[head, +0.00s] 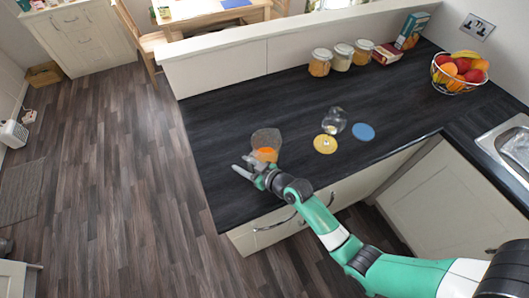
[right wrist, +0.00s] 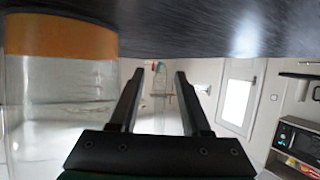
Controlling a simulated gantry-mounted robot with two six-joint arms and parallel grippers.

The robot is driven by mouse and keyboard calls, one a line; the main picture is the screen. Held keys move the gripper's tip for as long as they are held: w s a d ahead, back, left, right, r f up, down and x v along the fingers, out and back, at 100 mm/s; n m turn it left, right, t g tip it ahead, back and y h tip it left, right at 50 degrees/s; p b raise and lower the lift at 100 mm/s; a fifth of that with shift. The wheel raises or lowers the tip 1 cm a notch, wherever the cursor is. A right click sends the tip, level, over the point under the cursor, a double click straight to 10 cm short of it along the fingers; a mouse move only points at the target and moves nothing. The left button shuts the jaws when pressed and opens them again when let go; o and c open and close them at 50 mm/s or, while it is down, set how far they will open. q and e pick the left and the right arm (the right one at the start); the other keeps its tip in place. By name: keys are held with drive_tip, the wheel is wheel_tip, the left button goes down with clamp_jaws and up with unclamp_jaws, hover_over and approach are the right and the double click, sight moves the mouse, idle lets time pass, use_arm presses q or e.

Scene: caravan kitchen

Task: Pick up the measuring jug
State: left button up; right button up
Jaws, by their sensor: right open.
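The measuring jug (head: 266,138) appears as a clear container with orange contents at its bottom, standing on the dark worktop (head: 220,110) near the front left. In the right wrist view, which looks upside down, a clear vessel with an orange band (right wrist: 62,85), apparently the jug, fills the left side. My right gripper (head: 243,164) is open beside the jug, on its near left side in the head view. In the right wrist view, the space between its fingers (right wrist: 156,75) is empty and the vessel is outside them. I cannot tell whether they touch. My left gripper is not in view.
A yellow disc (head: 325,144), a clear glass item (head: 335,121) and a blue disc (head: 364,132) lie right of the jug. Jars (head: 341,59), boxes (head: 387,54) and a fruit basket (head: 459,78) stand at the back. The worktop behind the jug is clear.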

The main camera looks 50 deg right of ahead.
clamp_jaws()
idle(1.4)
